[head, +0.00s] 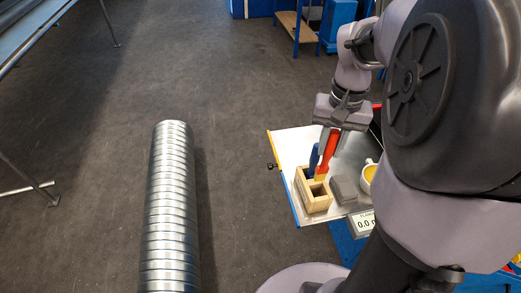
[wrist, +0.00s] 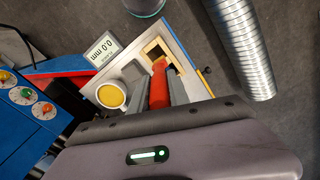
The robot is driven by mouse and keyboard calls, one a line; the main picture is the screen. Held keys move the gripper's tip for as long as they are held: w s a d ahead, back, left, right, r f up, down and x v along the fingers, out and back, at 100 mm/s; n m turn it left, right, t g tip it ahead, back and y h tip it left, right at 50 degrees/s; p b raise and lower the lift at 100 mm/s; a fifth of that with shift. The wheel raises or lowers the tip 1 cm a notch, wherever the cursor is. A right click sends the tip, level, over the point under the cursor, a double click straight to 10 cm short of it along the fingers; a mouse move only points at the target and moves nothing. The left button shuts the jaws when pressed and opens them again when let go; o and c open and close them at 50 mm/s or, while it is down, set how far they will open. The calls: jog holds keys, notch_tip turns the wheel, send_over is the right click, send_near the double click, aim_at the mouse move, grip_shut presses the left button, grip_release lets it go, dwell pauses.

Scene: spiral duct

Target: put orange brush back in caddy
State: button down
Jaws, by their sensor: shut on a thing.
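The orange-red brush (head: 330,150) is upright and slightly tilted, with a yellow lower part over the caddy. My gripper (head: 331,135) is shut on its handle, which also shows between the fingers in the wrist view (wrist: 158,86). The wooden caddy (head: 315,203) stands on the metal tray top and shows beyond the brush in the wrist view (wrist: 152,46). A blue-handled tool (head: 313,158) stands in the caddy, left of the brush. The brush's lower end overlaps the caddy opening; I cannot tell how deep it is inside.
On the tray (head: 289,147) are a grey block (head: 344,189) and a cup of yellow content (head: 369,174), right of the caddy. A display reading 0.0 (head: 363,222) is at the tray's front. A spiral duct (head: 170,215) lies on the floor to the left, with open floor around.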

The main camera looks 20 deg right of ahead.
aim_at(326, 168)
jog(key=f, duration=0.3)
jog(key=f+b, duration=0.1)
jog(key=f, duration=0.3)
jog(key=f+b, duration=0.1)
jog(key=f, duration=0.2)
jog(key=shift+s+d+f, duration=0.1)
jog(key=shift+s+f, duration=0.1)
jog(key=shift+s, duration=0.1)
jog(key=shift+f+b, duration=0.1)
jog(key=shift+b, duration=0.2)
jog(key=c, duration=1.2)
grip_release()
jog(key=shift+c, duration=0.2)
